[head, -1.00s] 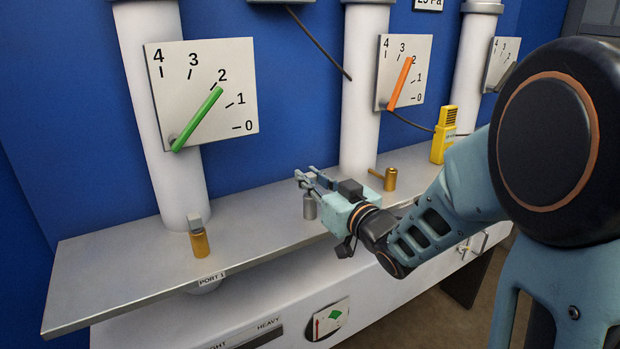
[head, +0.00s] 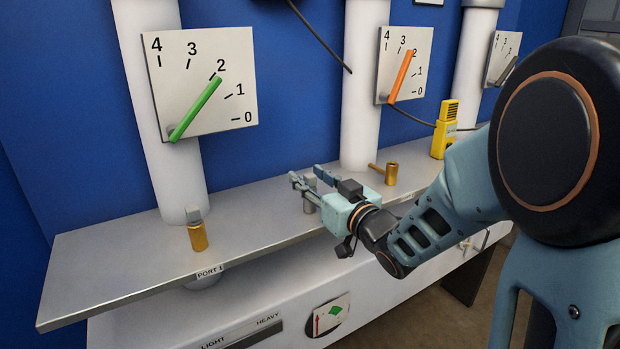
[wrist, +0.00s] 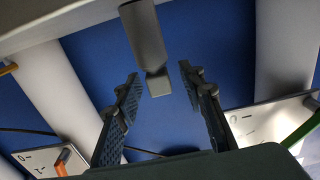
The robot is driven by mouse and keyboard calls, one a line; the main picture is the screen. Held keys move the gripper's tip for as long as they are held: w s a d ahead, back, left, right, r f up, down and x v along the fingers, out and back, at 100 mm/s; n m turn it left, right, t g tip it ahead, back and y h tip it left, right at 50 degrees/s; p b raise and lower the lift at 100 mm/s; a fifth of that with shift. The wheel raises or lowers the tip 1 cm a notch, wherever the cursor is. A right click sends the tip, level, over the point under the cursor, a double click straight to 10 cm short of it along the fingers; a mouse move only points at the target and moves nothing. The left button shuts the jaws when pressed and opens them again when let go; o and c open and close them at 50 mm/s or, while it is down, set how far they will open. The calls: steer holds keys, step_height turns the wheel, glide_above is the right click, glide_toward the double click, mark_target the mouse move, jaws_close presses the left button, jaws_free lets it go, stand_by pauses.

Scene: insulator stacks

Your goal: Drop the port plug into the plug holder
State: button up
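A grey cylinder with a small square head stands upright on the shelf (head: 120,262) between my fingers; I take it for the port plug in its plug holder (head: 309,208). It hangs in from the top of the wrist view (wrist: 147,40), its square head toward the finger gap. My gripper (head: 308,180) is open around the head, and both fingers (wrist: 160,88) look clear of it in the wrist view. Where plug ends and holder begins I cannot tell. A brass cylinder with a grey square top (head: 198,236) stands behind the PORT 1 label.
A brass fitting with a side handle (head: 391,174) stands right of my gripper, and a yellow device (head: 445,130) is farther right. White columns (head: 160,120) with dial plates rise behind the shelf. The shelf is clear between PORT 1 and my gripper.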

steer(key=v, duration=0.7)
steer(key=shift+s+d, duration=0.15)
steer(key=shift+s, duration=0.05)
